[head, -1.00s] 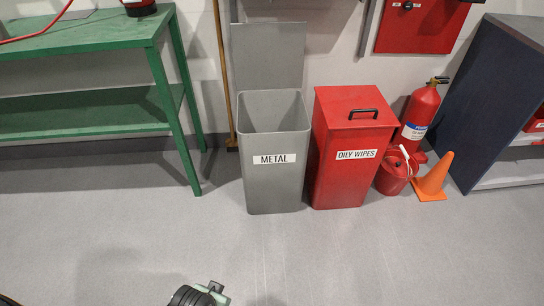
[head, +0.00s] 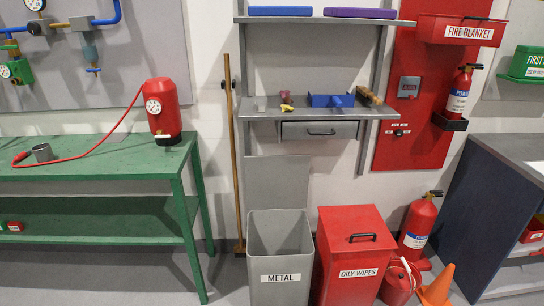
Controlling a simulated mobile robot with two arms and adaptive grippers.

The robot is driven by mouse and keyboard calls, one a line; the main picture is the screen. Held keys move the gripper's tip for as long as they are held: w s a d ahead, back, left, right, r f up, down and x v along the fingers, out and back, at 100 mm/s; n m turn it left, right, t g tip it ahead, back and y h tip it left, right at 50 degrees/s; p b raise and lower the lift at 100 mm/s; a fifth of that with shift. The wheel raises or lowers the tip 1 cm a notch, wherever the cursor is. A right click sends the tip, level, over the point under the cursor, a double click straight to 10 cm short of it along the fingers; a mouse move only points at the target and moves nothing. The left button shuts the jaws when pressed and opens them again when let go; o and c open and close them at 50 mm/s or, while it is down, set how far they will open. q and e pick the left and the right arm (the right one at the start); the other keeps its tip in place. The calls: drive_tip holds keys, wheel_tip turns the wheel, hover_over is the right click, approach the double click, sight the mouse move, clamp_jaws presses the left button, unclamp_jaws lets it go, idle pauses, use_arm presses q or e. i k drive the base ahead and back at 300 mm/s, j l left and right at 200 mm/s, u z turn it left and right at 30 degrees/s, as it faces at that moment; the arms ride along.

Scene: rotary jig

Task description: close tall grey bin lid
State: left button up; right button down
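The tall grey bin (head: 281,285) stands on the floor, labelled METAL. Its lid (head: 277,182) is open and stands upright behind the bin, under the wall shelf. The bin's inside looks empty as far as I can see. The bottom of the bin is cut off by the lower edge of the head view. Neither of my grippers shows in the head view now.
A red OILY WIPES bin (head: 350,240) stands close on the right, its lid shut. A green table (head: 100,160) is at left, and a broom handle (head: 233,150) leans beside the bin. A shelf with a drawer (head: 319,131) hangs above the lid.

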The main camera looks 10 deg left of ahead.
sight(273, 182)
drive_tip(key=i+l+u, duration=0.25)
drive_tip(key=u, duration=0.2)
drive_tip(key=i+l+u, duration=0.2)
drive_tip(key=l+u, duration=0.25)
